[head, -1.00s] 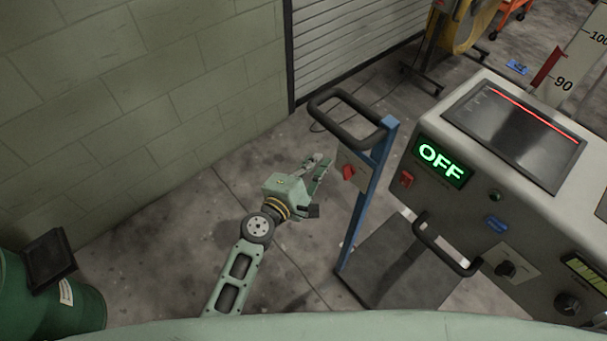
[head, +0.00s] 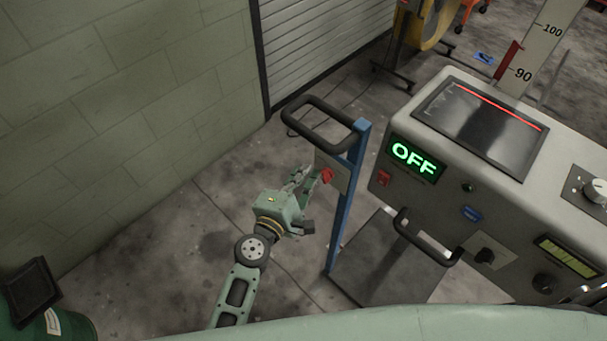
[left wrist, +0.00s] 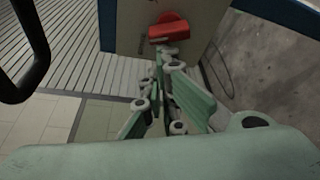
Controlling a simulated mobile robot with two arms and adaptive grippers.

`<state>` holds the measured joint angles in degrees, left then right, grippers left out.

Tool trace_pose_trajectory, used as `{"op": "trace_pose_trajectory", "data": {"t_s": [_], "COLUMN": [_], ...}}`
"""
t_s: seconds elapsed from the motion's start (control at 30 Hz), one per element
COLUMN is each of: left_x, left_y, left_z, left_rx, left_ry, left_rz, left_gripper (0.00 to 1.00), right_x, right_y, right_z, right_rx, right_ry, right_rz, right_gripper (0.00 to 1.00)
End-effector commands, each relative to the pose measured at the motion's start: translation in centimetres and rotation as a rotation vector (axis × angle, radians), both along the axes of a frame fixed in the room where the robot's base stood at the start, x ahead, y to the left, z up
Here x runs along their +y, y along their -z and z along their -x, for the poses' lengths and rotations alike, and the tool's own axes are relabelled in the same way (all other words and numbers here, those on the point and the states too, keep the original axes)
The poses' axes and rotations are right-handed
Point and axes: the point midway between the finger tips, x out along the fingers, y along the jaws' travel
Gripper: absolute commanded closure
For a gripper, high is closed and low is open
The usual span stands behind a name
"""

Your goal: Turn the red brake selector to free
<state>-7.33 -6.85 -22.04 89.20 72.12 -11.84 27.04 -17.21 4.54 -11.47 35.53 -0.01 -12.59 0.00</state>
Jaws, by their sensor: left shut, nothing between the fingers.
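The red brake selector (head: 327,176) sits on a pale plate (head: 335,168) fixed to the blue post of a cart. In the left wrist view the red selector (left wrist: 169,28) is near the top middle, its bar lying nearly level and slightly tilted. My left gripper (head: 312,176) is shut and empty, just left of the selector in the head view. In the left wrist view my left gripper's fingers (left wrist: 168,60) lie just below the selector. I cannot tell whether they touch it. The lettering on the plate is too small to read. My right gripper is not in view.
A black looped handle (head: 318,122) tops the blue post (head: 347,205). A grey console (head: 440,190) with a green OFF display (head: 414,159) stands to the right. A block wall (head: 130,110) and roller shutter (head: 325,40) are behind. Floor left of the cart is clear.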

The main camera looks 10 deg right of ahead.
Motion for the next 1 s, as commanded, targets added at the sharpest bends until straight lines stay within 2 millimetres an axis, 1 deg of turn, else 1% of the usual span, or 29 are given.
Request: {"op": "trace_pose_trajectory", "data": {"t_s": [0.57,0.77,1.0], "left_x": [-0.1,-0.1,-0.3], "left_y": [-0.3,-0.5,-1.0], "left_z": [0.0,0.1,0.3], "left_rx": [-0.077,-0.144,-0.296], "left_ry": [0.002,0.001,0.003], "left_rz": [-0.058,-0.109,-0.227], "left_gripper": [1.0,1.0,1.0], "right_x": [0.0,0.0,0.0], "right_y": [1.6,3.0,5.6], "right_z": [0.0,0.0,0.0], "right_rx": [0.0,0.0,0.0], "right_ry": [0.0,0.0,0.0], "right_rz": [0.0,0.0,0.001], "right_gripper": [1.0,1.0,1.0]}}
